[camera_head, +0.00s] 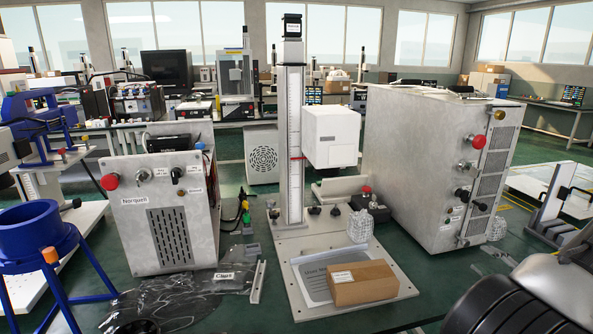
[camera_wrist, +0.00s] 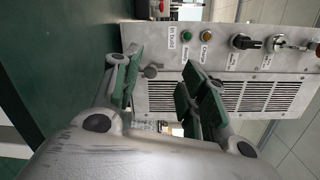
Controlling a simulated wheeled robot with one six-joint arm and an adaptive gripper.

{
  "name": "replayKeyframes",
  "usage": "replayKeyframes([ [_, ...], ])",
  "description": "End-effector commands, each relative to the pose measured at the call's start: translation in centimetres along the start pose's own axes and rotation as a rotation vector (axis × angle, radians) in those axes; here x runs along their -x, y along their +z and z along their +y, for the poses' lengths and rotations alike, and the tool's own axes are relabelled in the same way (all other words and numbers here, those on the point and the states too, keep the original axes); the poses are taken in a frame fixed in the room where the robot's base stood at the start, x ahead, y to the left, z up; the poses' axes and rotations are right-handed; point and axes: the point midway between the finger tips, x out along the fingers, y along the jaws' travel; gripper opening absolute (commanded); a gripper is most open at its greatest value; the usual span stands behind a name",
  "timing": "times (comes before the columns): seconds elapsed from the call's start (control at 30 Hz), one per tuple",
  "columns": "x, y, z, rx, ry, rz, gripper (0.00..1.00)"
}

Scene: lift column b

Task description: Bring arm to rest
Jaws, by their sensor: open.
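My gripper (camera_wrist: 162,80) shows in the wrist view with its two green-padded fingers spread apart. Nothing is between the fingers. Beyond them is a grey metal cabinet (camera_wrist: 275,78) with buttons, knobs and a slotted vent, seen tilted; I cannot tell the distance to it. In the head view, part of my arm (camera_head: 535,295) fills the lower right corner, and my gripper is not visible there.
A lift column (camera_head: 291,140) with a white head stands on a pale base plate bearing a cardboard box (camera_head: 361,283). Large metal cabinets stand left (camera_head: 160,215) and right (camera_head: 410,165) of it. A blue stand (camera_head: 38,235) is at far left. Crumpled clear plastic lies in front.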

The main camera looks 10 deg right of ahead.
Motion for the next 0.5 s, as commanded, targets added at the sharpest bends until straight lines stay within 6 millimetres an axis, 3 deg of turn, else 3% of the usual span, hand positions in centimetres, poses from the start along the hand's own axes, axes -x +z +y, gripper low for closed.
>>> replayKeyframes([
  [0.1,-2.8,5.8,-2.9,0.032,0.121,-0.203,0.43],
  [0.23,-4.5,14.2,-5.2,0.086,0.328,-0.455,0.43],
  [0.4,-3.2,23.5,-6.9,0.218,0.623,-0.708,0.43],
  [0.5,-1.4,27.5,-7.7,0.337,0.794,-0.810,0.43],
])
